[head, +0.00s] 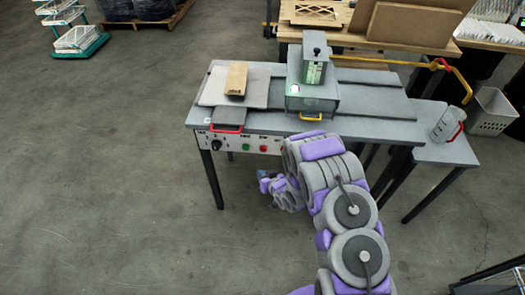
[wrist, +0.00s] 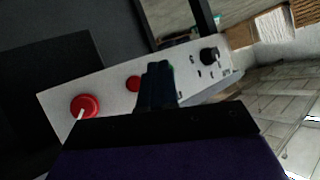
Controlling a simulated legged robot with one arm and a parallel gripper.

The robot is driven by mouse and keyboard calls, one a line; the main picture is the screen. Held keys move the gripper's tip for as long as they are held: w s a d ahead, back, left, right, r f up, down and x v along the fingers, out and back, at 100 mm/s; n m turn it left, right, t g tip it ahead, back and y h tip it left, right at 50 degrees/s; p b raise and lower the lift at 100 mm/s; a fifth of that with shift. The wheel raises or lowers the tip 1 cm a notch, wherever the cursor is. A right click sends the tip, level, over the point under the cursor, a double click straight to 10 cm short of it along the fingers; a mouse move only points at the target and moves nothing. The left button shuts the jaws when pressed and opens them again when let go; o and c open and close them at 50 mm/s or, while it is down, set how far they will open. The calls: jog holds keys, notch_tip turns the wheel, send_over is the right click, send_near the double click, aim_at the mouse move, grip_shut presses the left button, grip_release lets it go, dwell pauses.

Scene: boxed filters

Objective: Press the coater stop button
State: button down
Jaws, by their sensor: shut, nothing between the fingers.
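The coater's pale front panel (head: 230,141) carries a green button (head: 245,147) and a small red button (head: 263,148), which looks like the stop button. In the head view my gripper (head: 265,184) is low, below the panel edge. Contact cannot be told. The green button is not seen in the wrist view.
A larger red knob with a white mark (wrist: 85,106) and a black knob (wrist: 209,55) flank the small red button on the panel. The coater table (head: 260,122) holds a grey machine box (head: 312,97).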

aim_at(263, 149)
jog(key=w, duration=0.8)
jog(key=shift+w+d, duration=0.15)
jog(key=shift+w, duration=0.25)
jog(key=shift+w, duration=0.1)
dwell(1.9)
jog(key=shift+w+p, duration=0.3)
jog(key=shift+w+r, duration=0.1)
jog(key=shift+w, duration=0.4)
dwell(0.9)
jog(key=shift+s, duration=0.1)
jog(key=shift+s+p, duration=0.4)
jog(key=shift+s, duration=0.45)
jog(key=shift+s, duration=0.1)
